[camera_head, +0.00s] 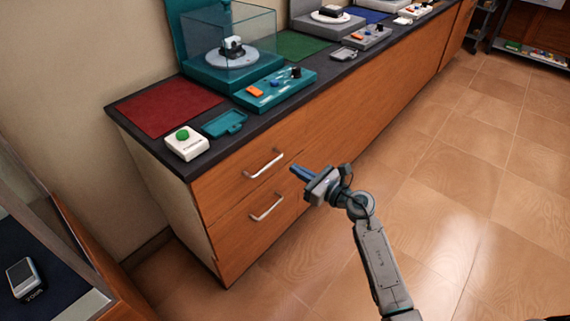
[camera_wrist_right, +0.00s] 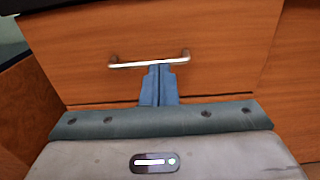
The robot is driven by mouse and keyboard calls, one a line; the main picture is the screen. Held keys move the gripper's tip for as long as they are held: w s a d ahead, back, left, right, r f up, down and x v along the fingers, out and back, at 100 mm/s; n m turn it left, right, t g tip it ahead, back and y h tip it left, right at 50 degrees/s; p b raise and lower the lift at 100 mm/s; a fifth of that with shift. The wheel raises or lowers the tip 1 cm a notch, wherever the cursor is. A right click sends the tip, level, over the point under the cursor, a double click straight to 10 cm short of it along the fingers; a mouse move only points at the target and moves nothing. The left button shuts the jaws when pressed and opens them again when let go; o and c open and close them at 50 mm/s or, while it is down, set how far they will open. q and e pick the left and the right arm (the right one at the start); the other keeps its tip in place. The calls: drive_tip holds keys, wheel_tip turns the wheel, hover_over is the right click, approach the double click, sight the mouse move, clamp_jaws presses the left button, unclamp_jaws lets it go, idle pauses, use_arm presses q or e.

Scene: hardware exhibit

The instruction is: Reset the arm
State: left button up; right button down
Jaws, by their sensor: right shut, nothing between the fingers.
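My right gripper (camera_head: 299,173) is raised in front of the wooden drawer cabinet, its blue fingers pointing toward the drawer fronts. In the right wrist view its fingers (camera_wrist_right: 160,84) are together with nothing between them. They overlap a drawer's metal handle (camera_wrist_right: 149,62) in that view; whether they touch it I cannot tell, but the head view shows the gripper apart from the upper handle (camera_head: 264,163) and lower handle (camera_head: 267,207). Both drawers look shut. My left gripper is in neither view.
The dark countertop (camera_head: 192,171) carries a red mat (camera_head: 165,105), a white box with a green button (camera_head: 186,143), a teal tray (camera_head: 224,123), a teal control panel (camera_head: 275,90) and a glass-covered display (camera_head: 232,50). A glass case stands at lower left. The tiled floor (camera_head: 470,180) at right is clear.

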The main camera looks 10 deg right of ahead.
drive_tip(key=v, duration=0.3)
drive_tip(key=shift+s+r, duration=0.15)
drive_tip(key=shift+s, duration=0.1)
